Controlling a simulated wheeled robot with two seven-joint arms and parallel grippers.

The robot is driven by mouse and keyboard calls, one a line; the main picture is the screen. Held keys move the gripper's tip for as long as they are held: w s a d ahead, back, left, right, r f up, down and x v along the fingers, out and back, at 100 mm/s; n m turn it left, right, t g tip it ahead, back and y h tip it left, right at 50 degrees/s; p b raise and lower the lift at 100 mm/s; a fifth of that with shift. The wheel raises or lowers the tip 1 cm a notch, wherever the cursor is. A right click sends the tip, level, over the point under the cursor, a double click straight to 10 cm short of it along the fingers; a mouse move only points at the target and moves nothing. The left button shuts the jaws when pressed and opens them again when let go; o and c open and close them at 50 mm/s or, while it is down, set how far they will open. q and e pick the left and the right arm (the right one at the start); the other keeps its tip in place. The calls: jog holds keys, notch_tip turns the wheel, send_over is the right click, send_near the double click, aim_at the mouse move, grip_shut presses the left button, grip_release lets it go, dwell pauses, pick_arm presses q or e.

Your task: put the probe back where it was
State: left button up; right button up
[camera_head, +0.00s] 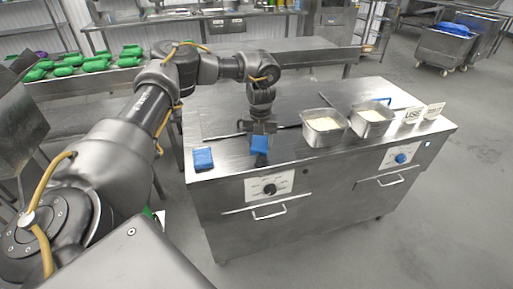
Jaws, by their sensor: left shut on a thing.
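My left gripper (260,130) points down over the left part of the steel counter. It is shut on a blue thing (260,145), which looks like the probe, and holds it near the counter's front edge. A dark part shows under the blue one; I cannot tell whether it touches the counter. A separate blue block (203,158) lies to the left, near the counter's front left corner. My right gripper is not in view.
Two steel pans (323,140) (372,129) with white contents stand on the counter (290,103) to the right. Small white signs (433,112) stand at its right end. Several green items (97,66) lie on a table at the left back. The counter between blue block and gripper is clear.

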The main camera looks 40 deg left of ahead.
aim_at(257, 150)
pick_arm(q)
jog(key=shift+a+f, duration=0.35)
jog(key=shift+f, duration=0.05)
jog(key=f+p, duration=0.1)
jog(key=f, duration=0.2)
jog(key=shift+s+a+p, duration=0.1)
jog(key=shift+a+p, duration=0.2)
jog(key=shift+p, duration=0.05)
jog(key=shift+f, duration=0.4)
jog(key=o, duration=1)
jog(key=shift+f, duration=0.15)
jog(key=shift+c, duration=0.2)
